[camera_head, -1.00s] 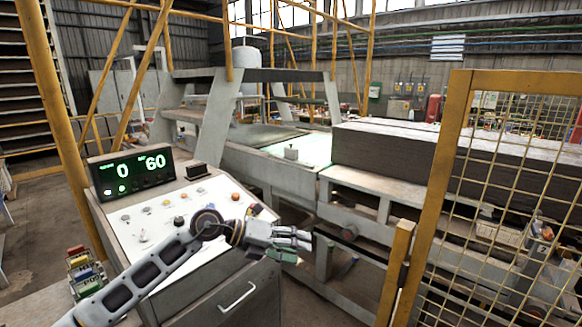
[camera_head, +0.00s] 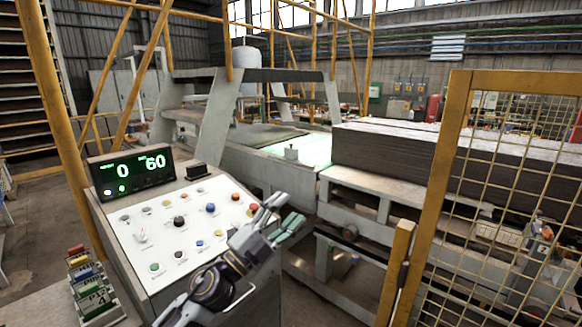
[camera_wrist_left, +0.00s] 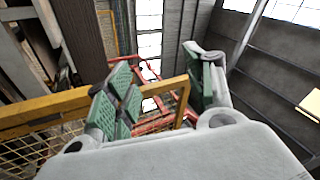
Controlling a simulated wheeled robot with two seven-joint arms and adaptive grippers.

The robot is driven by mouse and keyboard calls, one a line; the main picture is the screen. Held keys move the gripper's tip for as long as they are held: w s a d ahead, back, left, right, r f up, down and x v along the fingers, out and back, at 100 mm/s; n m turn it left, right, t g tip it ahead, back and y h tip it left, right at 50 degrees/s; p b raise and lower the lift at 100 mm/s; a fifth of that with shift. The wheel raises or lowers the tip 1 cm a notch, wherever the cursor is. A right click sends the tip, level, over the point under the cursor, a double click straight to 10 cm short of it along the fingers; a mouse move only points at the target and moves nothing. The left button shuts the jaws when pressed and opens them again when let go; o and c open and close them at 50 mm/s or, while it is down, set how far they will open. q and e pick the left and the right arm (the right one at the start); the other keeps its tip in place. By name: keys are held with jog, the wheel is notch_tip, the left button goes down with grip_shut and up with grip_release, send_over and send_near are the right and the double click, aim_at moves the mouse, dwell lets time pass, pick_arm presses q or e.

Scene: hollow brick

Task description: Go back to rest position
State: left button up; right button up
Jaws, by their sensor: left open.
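My left gripper (camera_head: 280,220) is in front of the lower right edge of the control panel (camera_head: 190,220) in the head view. Its fingers point up and to the right, and nothing is between them. In the left wrist view the two green-padded fingers (camera_wrist_left: 160,90) stand apart and are empty. The panel carries several coloured buttons and knobs, and a display (camera_head: 131,174) on top reads 0 and 60. My left arm comes in from the bottom and hides part of the cabinet. My right gripper is not in view.
A yellow mesh fence (camera_head: 445,150) stands to the right. A conveyor machine with a long stack of grey slabs (camera_head: 400,150) lies behind. A small rack of coloured tags (camera_head: 88,290) sits at lower left. Yellow posts (camera_head: 55,120) rise at left.

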pick_arm(q)
jog(key=s+a+f+n+y, duration=0.2)
jog(key=a+f+n+y, duration=1.6)
jog(key=f+n, duration=0.25)
jog(key=s+a+f+n+g, duration=0.1)
jog(key=s+f+g, duration=0.5)
jog(key=s+f, duration=0.45)
jog(key=s+a+f+n+g, duration=0.1)
jog(key=s+a+f+g, duration=0.1)
jog(key=s+f+g, duration=0.8)
jog(key=s+f+t, duration=0.1)
jog(key=s+f, duration=0.2)
jog(key=f, duration=1.3)
jog(key=s+f+t, duration=0.2)
jog(key=s+f, duration=0.2)
jog(key=f, duration=1.2)
jog(key=s+a+f, duration=0.2)
jog(key=s+f, duration=0.7)
jog(key=s, duration=0.1)
jog(key=s+a+f+g, duration=0.1)
jog(key=s+a+f, duration=0.1)
jog(key=s+f, duration=0.7)
jog(key=shift+s+f+g+h, duration=0.25)
jog(key=shift+s+g+h, duration=0.05)
jog(key=shift+s, duration=0.8)
jog(key=shift+m, duration=0.25)
